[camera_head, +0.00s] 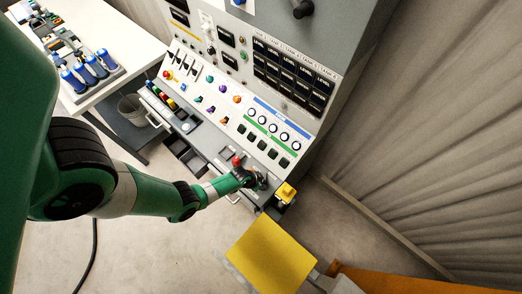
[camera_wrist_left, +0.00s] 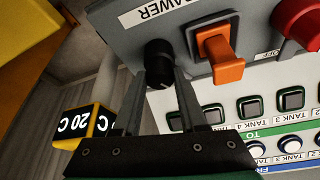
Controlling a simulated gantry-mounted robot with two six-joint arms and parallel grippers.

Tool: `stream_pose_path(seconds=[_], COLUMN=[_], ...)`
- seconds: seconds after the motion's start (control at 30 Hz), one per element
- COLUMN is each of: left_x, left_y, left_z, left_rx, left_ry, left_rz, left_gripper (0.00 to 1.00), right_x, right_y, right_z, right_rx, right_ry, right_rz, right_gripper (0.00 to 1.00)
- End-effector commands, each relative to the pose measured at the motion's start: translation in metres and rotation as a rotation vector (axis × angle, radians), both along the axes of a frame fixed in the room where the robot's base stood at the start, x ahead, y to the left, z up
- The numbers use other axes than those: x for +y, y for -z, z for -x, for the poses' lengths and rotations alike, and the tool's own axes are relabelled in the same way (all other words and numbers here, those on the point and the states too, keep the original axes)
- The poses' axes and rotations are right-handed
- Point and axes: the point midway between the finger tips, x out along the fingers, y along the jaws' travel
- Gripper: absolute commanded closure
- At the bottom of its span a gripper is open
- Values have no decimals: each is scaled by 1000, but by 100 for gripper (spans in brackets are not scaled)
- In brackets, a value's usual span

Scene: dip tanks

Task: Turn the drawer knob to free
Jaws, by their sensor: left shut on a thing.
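In the left wrist view the black drawer knob (camera_wrist_left: 159,58) stands on the grey panel beside the "DRAWER" label (camera_wrist_left: 150,8). My left gripper (camera_wrist_left: 161,80) has its two fingers on either side of the knob and is shut on it. In the head view my left gripper (camera_head: 262,180) is at the lower right end of the console, and its fingers and wrist hide the knob there. My right gripper is in neither view.
An orange switch (camera_wrist_left: 222,55) and a red button (camera_wrist_left: 300,20) sit close beside the knob. A yellow-framed temperature display (camera_wrist_left: 85,125) stands near my fingers. A yellow panel (camera_head: 270,254) lies below the console. Open floor (camera_head: 170,255) is at the lower left.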

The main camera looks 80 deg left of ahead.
Motion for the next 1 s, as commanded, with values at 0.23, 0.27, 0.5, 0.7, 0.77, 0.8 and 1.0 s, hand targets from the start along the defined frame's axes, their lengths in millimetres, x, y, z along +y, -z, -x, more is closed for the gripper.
stream_pose_path(seconds=[0.23,0.27,0.5,0.7,0.77,0.8,1.0], left_x=[-2,-3,-3,-4,-4,-4,-4], left_y=[1,2,3,2,1,1,0], left_z=[-1,-1,-3,-3,-3,-4,-4], left_rx=[1,1,-1,0,0,-1,2], left_ry=[-227,-254,-485,-676,-730,-765,-916], left_rz=[-1,-2,-2,-1,-1,1,0], left_gripper=[100,100,100,100,100,100,100], right_x=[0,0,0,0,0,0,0], right_y=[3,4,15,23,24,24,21], right_z=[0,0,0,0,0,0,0], right_rx=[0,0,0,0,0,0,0], right_ry=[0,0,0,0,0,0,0], right_rz=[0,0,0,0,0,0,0], right_gripper=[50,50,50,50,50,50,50])
